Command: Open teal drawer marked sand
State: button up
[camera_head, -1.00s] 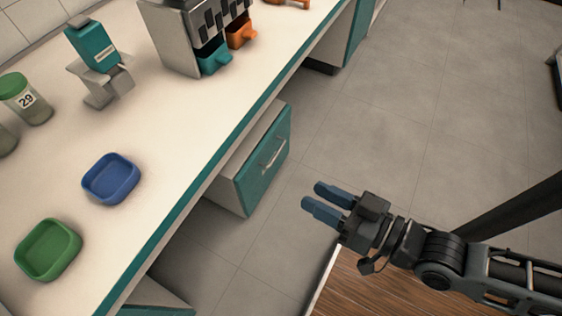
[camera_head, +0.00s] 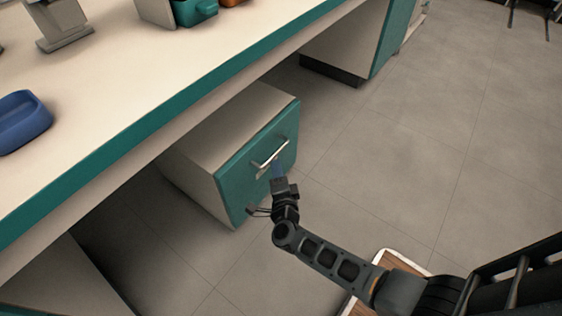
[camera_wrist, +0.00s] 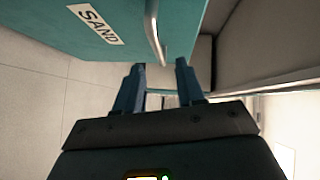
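The teal drawer front (camera_head: 257,166) is on a pale cabinet under the bench. In the wrist view, the teal front (camera_wrist: 120,45) fills the upper part and bears a white label (camera_wrist: 98,24) reading SAND. Its metal bar handle (camera_head: 269,153) also shows in the wrist view (camera_wrist: 152,25). My gripper (camera_head: 278,168) is at the handle, in front of the teal face. In the wrist view my gripper (camera_wrist: 159,66) has its two blue fingers apart, and the handle's near end appears between their tips. I cannot tell whether either finger touches the handle.
The bench top's teal edge (camera_head: 150,103) overhangs the cabinet. A blue tray (camera_head: 22,122) and a teal bin (camera_head: 195,10) are on the bench. Another cabinet (camera_head: 350,42) stands farther back.

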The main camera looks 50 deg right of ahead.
aim_at(275, 154)
jog(key=shift+b+x, duration=1.75)
jog(key=shift+x, duration=2.35)
jog(key=shift+f, duration=0.15)
grip_shut()
jog(key=shift+s, duration=0.1)
